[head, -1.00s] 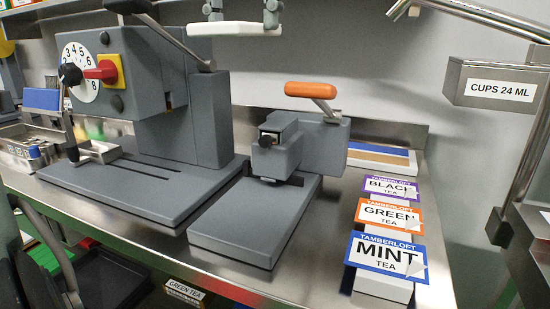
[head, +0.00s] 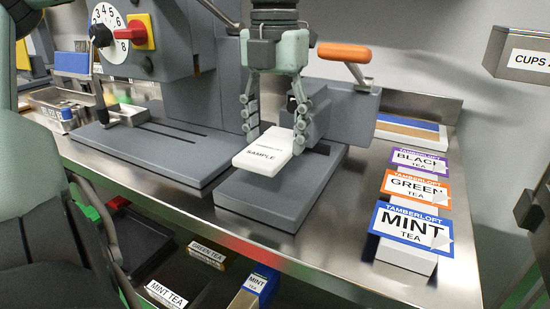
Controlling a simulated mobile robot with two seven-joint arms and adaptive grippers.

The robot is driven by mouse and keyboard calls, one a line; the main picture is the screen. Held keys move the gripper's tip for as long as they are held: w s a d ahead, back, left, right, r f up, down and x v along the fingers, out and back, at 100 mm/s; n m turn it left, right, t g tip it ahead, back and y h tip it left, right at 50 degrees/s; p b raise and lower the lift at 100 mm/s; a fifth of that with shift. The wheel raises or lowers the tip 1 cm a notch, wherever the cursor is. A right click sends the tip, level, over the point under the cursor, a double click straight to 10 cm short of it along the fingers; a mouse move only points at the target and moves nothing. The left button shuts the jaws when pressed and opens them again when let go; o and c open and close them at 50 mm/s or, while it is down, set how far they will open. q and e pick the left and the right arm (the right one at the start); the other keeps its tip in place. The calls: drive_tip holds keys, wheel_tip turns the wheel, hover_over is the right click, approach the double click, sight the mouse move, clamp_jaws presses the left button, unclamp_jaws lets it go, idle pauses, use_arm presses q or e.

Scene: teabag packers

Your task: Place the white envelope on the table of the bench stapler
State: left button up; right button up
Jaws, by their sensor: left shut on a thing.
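The white envelope (head: 263,152), printed "SAMPLE", is in the head view over the grey table (head: 268,205) of the bench stapler (head: 338,115). My left gripper (head: 273,135) points down and is shut on the envelope, with one finger on each side of it. The envelope lies roughly flat, its printed face up, in front of the stapler head. I cannot tell whether it touches the table. The stapler has an orange handle (head: 344,52). My right gripper is not in view.
A grey machine with a number dial (head: 108,30) stands left of the stapler. Mint (head: 411,226), green (head: 416,188) and black tea (head: 420,160) packs stand in a row on the right. The steel bench front edge is clear. Labelled boxes (head: 206,254) sit below the bench.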

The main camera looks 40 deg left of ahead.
use_arm(q)
drive_tip(key=shift+f, duration=0.75)
wheel_tip(320, 180, down, 4)
drive_tip(key=shift+r, duration=0.15)
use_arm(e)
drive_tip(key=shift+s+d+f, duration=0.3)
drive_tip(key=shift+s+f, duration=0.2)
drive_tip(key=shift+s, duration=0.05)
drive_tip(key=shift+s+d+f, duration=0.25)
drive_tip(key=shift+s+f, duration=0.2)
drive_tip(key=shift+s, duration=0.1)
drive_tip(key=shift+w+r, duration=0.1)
use_arm(q)
drive_tip(key=o, duration=0.9)
drive_tip(key=shift+o, duration=0.2)
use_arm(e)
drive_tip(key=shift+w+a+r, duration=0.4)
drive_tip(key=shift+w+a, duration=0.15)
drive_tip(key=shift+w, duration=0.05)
